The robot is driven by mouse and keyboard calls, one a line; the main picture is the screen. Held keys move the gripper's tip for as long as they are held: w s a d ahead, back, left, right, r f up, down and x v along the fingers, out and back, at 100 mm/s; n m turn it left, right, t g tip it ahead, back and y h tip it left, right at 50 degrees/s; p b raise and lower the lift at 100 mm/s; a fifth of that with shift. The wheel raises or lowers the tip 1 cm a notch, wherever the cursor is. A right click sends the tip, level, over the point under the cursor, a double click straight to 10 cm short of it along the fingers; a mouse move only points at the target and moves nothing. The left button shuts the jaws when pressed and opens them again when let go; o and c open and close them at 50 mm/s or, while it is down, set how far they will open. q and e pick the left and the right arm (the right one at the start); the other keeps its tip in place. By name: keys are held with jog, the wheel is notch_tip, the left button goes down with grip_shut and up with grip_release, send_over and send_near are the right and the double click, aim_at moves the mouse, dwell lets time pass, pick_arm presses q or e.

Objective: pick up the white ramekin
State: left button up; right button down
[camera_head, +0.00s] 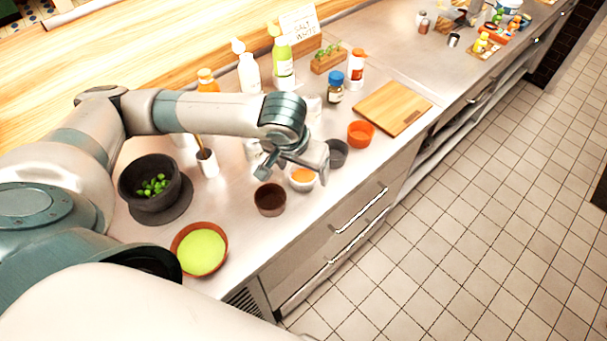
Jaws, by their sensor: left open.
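The white ramekin (302,184) stands on the steel counter near its front edge, with something orange inside it. My left gripper (292,173) is open just over it, pointing down. One finger is to the left of the ramekin and the other is at its right side, partly covering its rim. I cannot tell whether either finger touches it. My right gripper is not in view.
A brown ramekin (270,199), a grey one (336,153) and an orange one (361,133) stand close by in a row. A dark bowl (136,199), a green-filled dish (202,250), bottles (248,72) and a cutting board (392,106) surround them.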

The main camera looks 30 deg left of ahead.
pick_arm(q)
jog(key=shift+x, duration=0.9)
jog(key=c, duration=1.2)
jog(key=shift+r+p, duration=0.3)
jog(key=shift+p, duration=0.1)
